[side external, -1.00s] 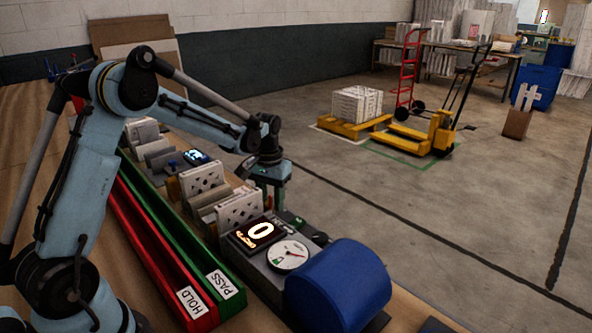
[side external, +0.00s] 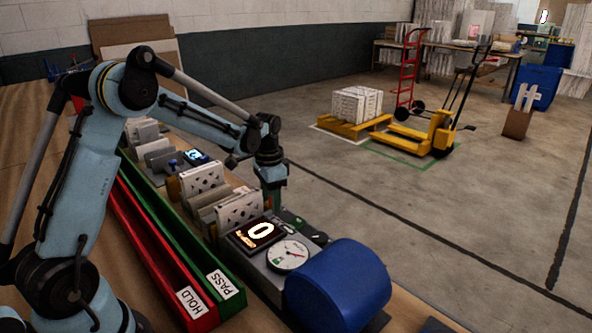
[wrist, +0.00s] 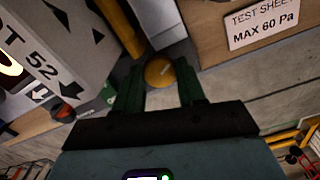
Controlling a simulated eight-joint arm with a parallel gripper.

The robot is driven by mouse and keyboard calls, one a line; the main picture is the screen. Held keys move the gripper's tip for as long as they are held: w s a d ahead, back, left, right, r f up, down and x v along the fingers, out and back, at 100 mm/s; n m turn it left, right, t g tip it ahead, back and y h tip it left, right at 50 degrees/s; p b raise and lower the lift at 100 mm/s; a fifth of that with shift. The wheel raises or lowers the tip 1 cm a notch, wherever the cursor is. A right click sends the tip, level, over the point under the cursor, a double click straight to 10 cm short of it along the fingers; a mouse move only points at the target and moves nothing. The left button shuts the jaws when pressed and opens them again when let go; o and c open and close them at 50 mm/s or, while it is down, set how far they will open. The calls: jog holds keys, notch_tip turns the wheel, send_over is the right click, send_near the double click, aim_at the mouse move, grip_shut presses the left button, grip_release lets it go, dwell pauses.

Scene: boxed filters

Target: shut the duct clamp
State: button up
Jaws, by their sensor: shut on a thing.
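In the wrist view a round yellow knob (wrist: 159,72) sits between the green fingers of my gripper (wrist: 160,80), which are shut on it. A yellow bar (wrist: 120,27) shows just beyond and to its left; I cannot tell whether it joins the knob. I take the knob to be the duct clamp's handle; the clamp's body is not clear. In the side view my gripper (side external: 273,203) points down behind a white boxed filter (side external: 240,210), with its tips mostly hidden. The clamp cannot be made out there.
A display reading 0 (side external: 257,233), a round dial (side external: 287,256) and a blue drum (side external: 338,283) stand in front. Red HOLD (side external: 188,299) and green PASS (side external: 225,283) trays run along the left. A test sheet label (wrist: 262,24) reads MAX 60 Pa.

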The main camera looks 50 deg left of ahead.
jog(key=shift+m, duration=0.6)
jog(key=o, duration=0.8)
notch_tip(320, 180, up, 12)
jog(key=shift+r, duration=0.1)
dwell(0.4)
